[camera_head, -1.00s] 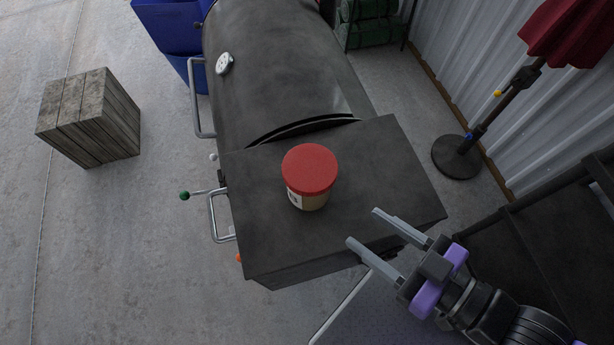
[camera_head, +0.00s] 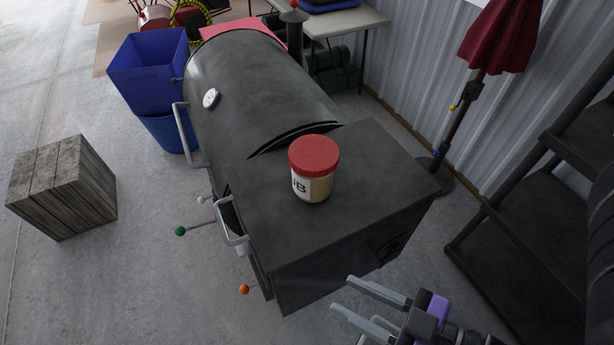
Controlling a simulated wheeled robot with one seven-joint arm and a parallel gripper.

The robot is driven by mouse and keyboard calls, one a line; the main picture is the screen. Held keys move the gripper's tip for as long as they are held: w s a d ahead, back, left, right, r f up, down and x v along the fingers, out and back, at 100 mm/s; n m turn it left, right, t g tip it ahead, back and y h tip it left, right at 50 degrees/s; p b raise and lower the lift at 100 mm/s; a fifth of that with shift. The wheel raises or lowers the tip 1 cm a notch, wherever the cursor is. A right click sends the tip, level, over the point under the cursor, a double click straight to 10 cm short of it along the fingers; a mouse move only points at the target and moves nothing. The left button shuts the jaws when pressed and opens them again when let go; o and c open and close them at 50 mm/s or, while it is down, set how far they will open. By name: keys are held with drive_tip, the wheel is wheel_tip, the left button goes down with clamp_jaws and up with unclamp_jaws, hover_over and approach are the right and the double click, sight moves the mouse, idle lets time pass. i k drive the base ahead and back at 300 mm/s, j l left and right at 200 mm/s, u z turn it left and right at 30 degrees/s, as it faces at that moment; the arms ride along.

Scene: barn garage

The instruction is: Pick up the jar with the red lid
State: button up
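The jar with the red lid (camera_head: 313,168) stands upright on the flat dark top of the smoker's side box (camera_head: 370,196). Its body is pale tan, with a white label and dark letters on its left side. My gripper (camera_head: 342,294) is at the lower right, in front of the box's near edge. Its two grey fingers point left and are apart, with nothing seen between them. It is below the jar in the picture and clear of it.
The smoker's barrel (camera_head: 262,92) rises behind the jar. Side handles and a green knob (camera_head: 180,231) stick out left. A wooden crate (camera_head: 62,187) and blue bins (camera_head: 150,75) stand left. A dark shelf (camera_head: 540,222) and closed red umbrella (camera_head: 503,38) stand right.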

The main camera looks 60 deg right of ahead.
sight(313, 159)
drive_tip(key=j, duration=1.1)
drive_tip(key=i+j+z, duration=0.1)
drive_tip(key=j, duration=1)
drive_tip(key=z, duration=0.4)
drive_tip(key=j+z, duration=0.15)
drive_tip(key=z, duration=0.65)
drive_tip(key=j+z, duration=0.1)
drive_tip(key=z, duration=0.75)
drive_tip(key=k, duration=0.05)
